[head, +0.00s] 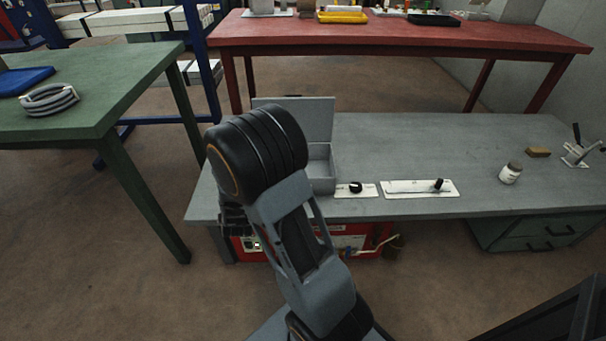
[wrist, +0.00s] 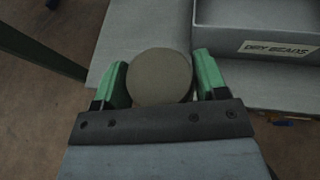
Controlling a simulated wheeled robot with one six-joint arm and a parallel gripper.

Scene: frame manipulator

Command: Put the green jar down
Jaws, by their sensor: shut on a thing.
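My gripper (wrist: 160,78) shows in the wrist view with its two green fingers on either side of a round jar (wrist: 159,76). It is shut on this jar. I see only the jar's flat, dull grey-brown top; its sides and base are hidden, so I cannot confirm a green body. The jar is over the left end of the grey table (wrist: 116,40), and I cannot tell whether its base touches the surface. In the head view my arm hides the jar and most of the gripper.
An open grey box (head: 321,178), labelled "DRY BEADS" in the wrist view (wrist: 277,49), stands right of the jar. The table's middle is clear.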

